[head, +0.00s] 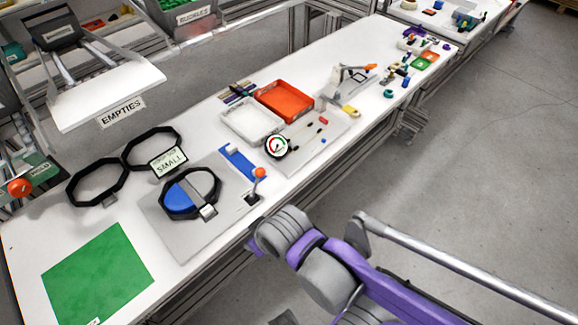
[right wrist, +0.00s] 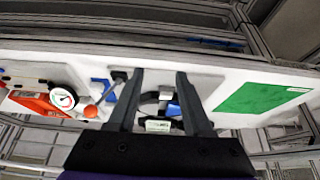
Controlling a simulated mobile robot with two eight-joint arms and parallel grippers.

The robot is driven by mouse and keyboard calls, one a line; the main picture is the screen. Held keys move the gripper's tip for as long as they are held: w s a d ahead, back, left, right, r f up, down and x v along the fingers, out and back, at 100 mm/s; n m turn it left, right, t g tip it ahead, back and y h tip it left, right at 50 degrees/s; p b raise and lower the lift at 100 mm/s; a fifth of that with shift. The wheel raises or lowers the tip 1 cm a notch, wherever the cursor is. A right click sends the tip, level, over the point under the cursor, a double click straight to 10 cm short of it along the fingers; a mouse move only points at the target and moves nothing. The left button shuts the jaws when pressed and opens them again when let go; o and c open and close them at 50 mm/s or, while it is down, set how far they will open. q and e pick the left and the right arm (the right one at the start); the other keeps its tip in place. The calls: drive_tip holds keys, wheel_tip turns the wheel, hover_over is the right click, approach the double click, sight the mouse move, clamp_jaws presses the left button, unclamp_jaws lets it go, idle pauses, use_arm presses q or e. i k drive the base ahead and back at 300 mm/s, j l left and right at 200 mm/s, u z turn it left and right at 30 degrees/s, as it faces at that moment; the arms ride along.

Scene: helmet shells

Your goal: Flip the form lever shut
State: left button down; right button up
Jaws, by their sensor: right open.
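The form (head: 190,195) is a blue disc inside a black octagonal ring, with a grey clamp piece (head: 208,211) at its front, on a grey plate (head: 165,238). The form lever (head: 259,173) has an orange knob on a thin stalk rising from a black base at the plate's right edge. In the right wrist view the lever knob (right wrist: 90,111) is left of my right gripper (right wrist: 160,72), apart from it. That gripper is open and empty, its black fingers overlapping the view of the form's blue disc (right wrist: 173,108). Its fingers are hidden in the head view. My left gripper is out of view.
Two black octagonal rings (head: 97,182) and a SMALL sign (head: 168,162) lie behind the form. A green mat (head: 98,275) is at left. A dial gauge (head: 277,146), white tray (head: 251,121) and orange tray (head: 286,101) are to the right. Floor in front is clear.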

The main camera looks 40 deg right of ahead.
sight(260, 172)
drive_tip(key=z, duration=1.3)
